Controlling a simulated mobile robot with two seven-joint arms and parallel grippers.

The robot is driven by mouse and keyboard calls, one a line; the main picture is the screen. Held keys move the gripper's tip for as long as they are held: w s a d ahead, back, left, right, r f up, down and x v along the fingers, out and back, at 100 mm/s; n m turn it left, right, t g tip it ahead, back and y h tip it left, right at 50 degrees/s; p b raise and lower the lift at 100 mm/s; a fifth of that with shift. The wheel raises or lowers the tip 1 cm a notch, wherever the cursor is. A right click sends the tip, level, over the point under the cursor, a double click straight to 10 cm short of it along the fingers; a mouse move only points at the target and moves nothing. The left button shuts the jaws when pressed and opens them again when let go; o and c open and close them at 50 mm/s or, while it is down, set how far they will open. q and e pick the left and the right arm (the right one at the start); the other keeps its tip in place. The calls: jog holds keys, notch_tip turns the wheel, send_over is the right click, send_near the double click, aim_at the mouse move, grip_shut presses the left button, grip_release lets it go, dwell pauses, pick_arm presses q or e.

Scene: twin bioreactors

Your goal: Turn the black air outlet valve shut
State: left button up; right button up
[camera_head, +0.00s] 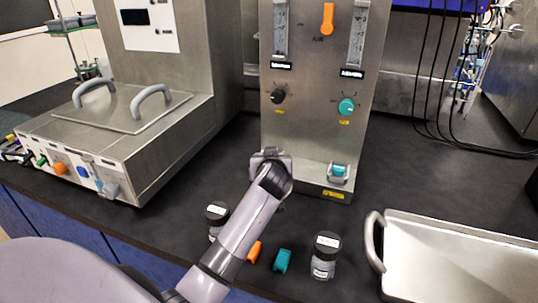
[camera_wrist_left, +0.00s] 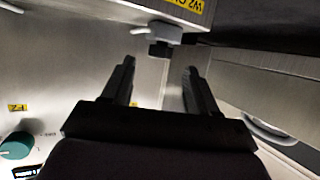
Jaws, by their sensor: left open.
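My left gripper (camera_head: 270,165) is at the foot of the steel control panel (camera_head: 312,135), with its fingers hidden behind my wrist in the head view. In the left wrist view the left gripper (camera_wrist_left: 160,68) is open and empty. A small grey fitting with a black valve handle (camera_wrist_left: 158,49) lies just beyond the fingertips, between their lines and apart from them, beside a yellow label. In the head view this spot is hidden by my gripper. A black knob (camera_head: 278,97) sits higher on the panel, left of a teal knob (camera_head: 347,106). My right gripper is not in view.
A teal outlet valve (camera_head: 339,170) is at the panel's lower right. Loose orange (camera_head: 255,251) and teal (camera_head: 282,260) pieces and two jars, one nearer (camera_head: 325,256) and one by my arm (camera_head: 217,212), stand on the dark bench. A metal tray (camera_head: 460,262) is at right.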

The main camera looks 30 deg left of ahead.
pick_arm(q)
jog(key=shift+x, duration=2)
jog(key=c, duration=1)
